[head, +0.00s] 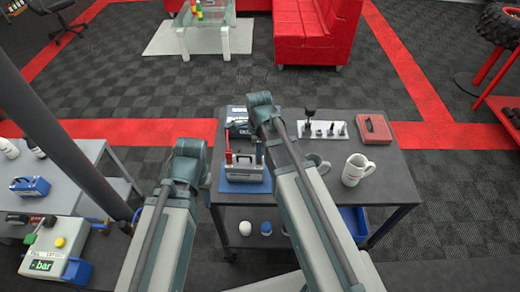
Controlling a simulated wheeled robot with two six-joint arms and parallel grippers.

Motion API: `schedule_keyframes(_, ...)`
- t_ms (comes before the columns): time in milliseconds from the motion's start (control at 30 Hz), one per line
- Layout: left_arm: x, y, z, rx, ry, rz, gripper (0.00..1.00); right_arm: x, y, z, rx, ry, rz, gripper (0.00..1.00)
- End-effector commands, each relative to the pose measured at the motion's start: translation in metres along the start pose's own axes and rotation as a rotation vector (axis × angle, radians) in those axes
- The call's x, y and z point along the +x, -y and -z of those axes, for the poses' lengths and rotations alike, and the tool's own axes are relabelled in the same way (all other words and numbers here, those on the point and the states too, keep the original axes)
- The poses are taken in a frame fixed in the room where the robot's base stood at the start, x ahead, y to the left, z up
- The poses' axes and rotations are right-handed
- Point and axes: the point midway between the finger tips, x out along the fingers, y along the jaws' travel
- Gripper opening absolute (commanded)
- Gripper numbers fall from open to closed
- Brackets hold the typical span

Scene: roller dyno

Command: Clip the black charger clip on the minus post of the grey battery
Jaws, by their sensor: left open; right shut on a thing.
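The grey battery (244,172) stands upright on a blue mat (230,187) on the dark workbench. A red upright piece (229,157) shows at the left of its top and a dark upright piece (259,153) at the right. I cannot tell whether the dark piece is the black charger clip or the minus post. My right arm reaches over the bench just right of the battery, and its gripper is hidden behind the arm. My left arm ends left of the bench in this view, with its gripper hidden too.
A grey side table (60,180) holds a blue battery (30,186) at left.

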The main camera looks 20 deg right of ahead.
Motion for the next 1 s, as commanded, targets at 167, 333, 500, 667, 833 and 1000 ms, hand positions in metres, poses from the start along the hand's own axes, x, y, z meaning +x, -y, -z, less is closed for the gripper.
schedule_keyframes(167, -0.0003, 0.0, 0.0, 0.0, 0.0, 0.0, 0.5, -0.0003, 0.0, 0.0, 0.0, 0.0, 0.0, 0.0)
schedule_keyframes(333, -0.0003, 0.0, 0.0, 0.0, 0.0, 0.0, 0.5, -0.0003, 0.0, 0.0, 0.0, 0.0, 0.0, 0.0)
schedule_keyframes(500, -0.0003, 0.0, 0.0, 0.0, 0.0, 0.0, 0.5, -0.0003, 0.0, 0.0, 0.0, 0.0, 0.0, 0.32)
schedule_keyframes(667, -0.0003, 0.0, 0.0, 0.0, 0.0, 0.0, 0.5, -0.0003, 0.0, 0.0, 0.0, 0.0, 0.0, 0.56)
schedule_keyframes(833, -0.0003, 0.0, 0.0, 0.0, 0.0, 0.0, 0.5, -0.0003, 0.0, 0.0, 0.0, 0.0, 0.0, 0.56)
schedule_keyframes(1000, -0.0018, 0.0002, -0.0001, 0.0, 0.0, 0.0, 0.5, -0.0018, 0.0, 0.0, 0.0, 0.0, 0.0, 0.56)
